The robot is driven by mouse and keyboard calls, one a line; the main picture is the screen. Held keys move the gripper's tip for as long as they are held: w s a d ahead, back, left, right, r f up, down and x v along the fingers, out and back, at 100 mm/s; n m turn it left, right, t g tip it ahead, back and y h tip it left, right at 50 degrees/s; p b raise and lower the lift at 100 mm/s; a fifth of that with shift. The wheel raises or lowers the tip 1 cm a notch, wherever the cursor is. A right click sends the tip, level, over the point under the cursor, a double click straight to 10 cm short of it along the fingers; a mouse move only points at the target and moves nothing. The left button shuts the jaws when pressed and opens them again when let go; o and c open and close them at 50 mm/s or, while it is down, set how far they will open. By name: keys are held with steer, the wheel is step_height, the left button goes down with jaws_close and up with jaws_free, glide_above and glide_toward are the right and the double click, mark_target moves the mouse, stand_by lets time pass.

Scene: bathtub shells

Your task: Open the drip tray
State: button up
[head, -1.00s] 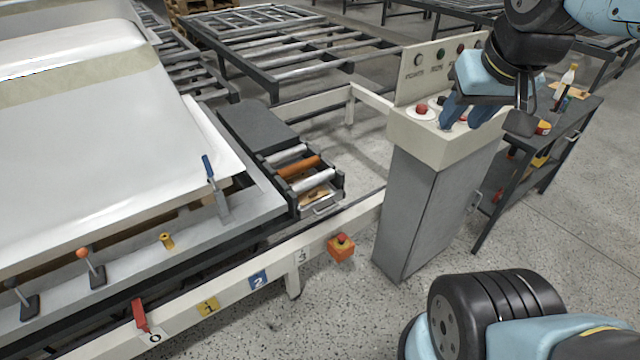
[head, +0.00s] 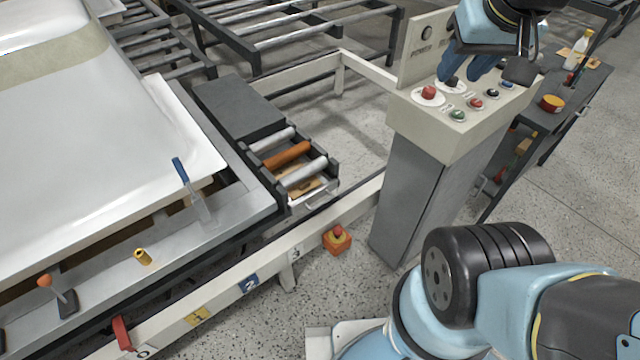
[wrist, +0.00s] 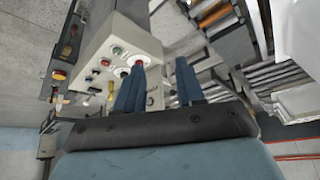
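The drip tray (head: 311,198) appears to be the shallow metal tray with a light bar handle under the roller unit, at the middle of the head view. Brownish matter shows inside it between the rollers. How far it is pulled out, I cannot tell. My gripper (head: 462,76) is up and to the right of the tray, in front of the control console, and does not touch the tray. In the wrist view my gripper (wrist: 160,65) has its two blue fingers apart with nothing between them.
The control console (head: 415,125) with several buttons stands right of the tray. A white tub shell (head: 80,130) lies left. Speckled floor (head: 340,280) is open in front.

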steer(key=w+a+f+m+g, duration=0.1)
steer(key=w+a+f, duration=0.15)
steer(key=w, duration=0.35)
steer(key=w+a+f+m, duration=0.1)
steer(key=w+f, duration=0.3)
steer(key=w, duration=0.2)
steer(key=m+g+y, duration=0.1)
steer(key=m+g, duration=0.2)
steer(key=m, duration=0.6)
glide_above(321, 204)
steer(key=s+d, duration=0.2)
step_height(321, 204, down, 44)
steer(key=f, duration=0.5)
steer(key=w+a+f, duration=0.1)
steer(key=f, duration=0.3)
steer(key=w+f, duration=0.1)
steer(key=f, duration=0.3)
steer(key=shift+a+f, duration=0.1)
steer(key=shift+a, duration=0.2)
jaws_close()
